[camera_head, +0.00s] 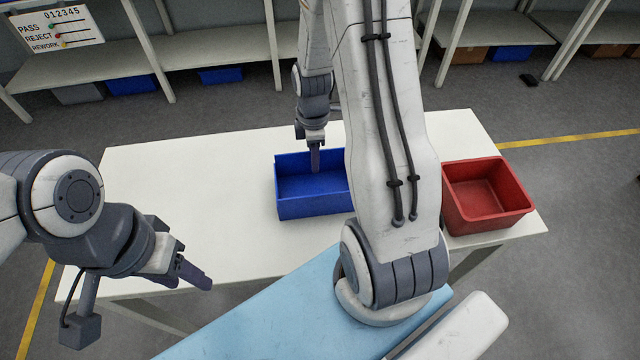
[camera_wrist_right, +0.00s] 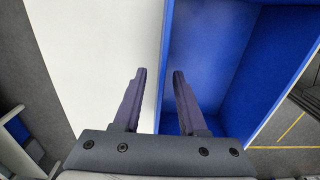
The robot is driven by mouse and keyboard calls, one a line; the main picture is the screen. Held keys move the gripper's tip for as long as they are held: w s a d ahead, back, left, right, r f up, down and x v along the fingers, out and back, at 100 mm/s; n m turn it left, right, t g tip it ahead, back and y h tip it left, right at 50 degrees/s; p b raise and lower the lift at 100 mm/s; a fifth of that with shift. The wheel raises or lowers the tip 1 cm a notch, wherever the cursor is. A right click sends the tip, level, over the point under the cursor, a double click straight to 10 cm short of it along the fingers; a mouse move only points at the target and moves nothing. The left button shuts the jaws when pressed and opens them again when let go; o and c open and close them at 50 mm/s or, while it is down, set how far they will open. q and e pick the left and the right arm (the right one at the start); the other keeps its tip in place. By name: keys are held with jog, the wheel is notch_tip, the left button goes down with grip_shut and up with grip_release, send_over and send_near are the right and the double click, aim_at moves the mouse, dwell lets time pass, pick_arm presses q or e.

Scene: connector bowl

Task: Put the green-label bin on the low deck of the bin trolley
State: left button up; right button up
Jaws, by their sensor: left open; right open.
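A blue open bin (camera_head: 297,208) sits on the white table, partly hidden behind my right arm; it appears empty. No green label shows on its visible sides. My right gripper (camera_head: 315,165) is over the bin, pointing down. In the right wrist view, my open right fingers (camera_wrist_right: 158,95) lie on either side of the blue bin's wall (camera_wrist_right: 165,65), one over the white table and one over the bin's inside. Contact cannot be told. My left gripper (camera_head: 195,275) is open and empty near the table's front left edge. I cannot identify the bin trolley.
A red open bin (camera_head: 487,222) stands at the right end of the white table (camera_head: 180,195). The table's left part is clear. A light blue surface (camera_head: 290,315) lies in front, below my right arm. Shelves (camera_head: 215,50) with several bins stand at the back.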

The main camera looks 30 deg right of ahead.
aim_at(318, 183)
jog(key=shift+f, duration=1.5)
grip_shut()
